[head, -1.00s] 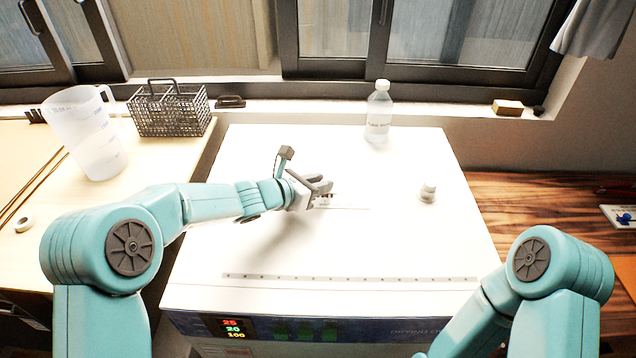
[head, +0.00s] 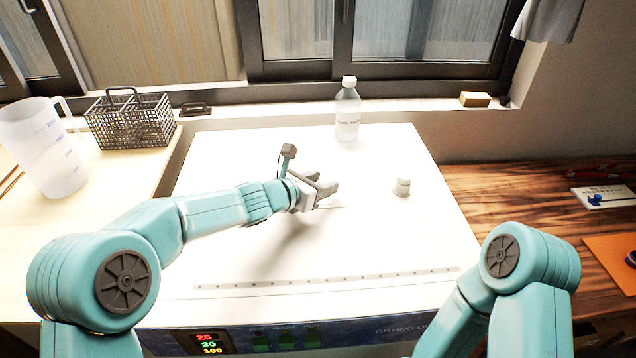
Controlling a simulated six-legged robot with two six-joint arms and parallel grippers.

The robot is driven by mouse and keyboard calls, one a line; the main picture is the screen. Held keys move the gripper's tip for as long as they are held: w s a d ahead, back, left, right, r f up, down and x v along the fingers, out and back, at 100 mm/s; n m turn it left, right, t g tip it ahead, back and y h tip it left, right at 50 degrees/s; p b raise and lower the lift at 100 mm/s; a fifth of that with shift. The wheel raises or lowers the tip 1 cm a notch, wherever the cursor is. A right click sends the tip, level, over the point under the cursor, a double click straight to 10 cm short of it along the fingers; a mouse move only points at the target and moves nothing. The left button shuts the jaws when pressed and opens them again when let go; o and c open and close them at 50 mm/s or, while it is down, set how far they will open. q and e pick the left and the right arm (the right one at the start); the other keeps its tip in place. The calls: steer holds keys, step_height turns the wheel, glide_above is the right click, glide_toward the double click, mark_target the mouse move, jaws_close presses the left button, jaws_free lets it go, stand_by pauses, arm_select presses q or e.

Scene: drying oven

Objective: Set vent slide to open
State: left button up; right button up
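The white drying oven (head: 250,262) fills the middle, its flat top facing up. My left gripper (head: 327,184) is low over the middle of that top, pointing right. Its two grey fingers show apart, with nothing clearly between them. A thin line, perhaps the end of the vent slot (head: 334,206), shows just below the fingertips. The vent slide itself is hidden by the gripper or too small to make out, and I cannot tell whether the fingers touch it. My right gripper is out of view; only part of its arm shows at lower right.
A clear bottle (head: 347,112) stands at the oven's back edge. A wire basket (head: 130,122) and a plastic jug (head: 45,150) are at left. The front oven top is clear.

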arm_select(q)
steer(key=shift+a, duration=0.1)
steer(key=b+v, duration=0.1)
steer(key=v, duration=1.4)
steer(key=shift+s+a, duration=0.25)
steer(key=shift+s+a+r, duration=0.15)
steer(key=shift+s, duration=0.1)
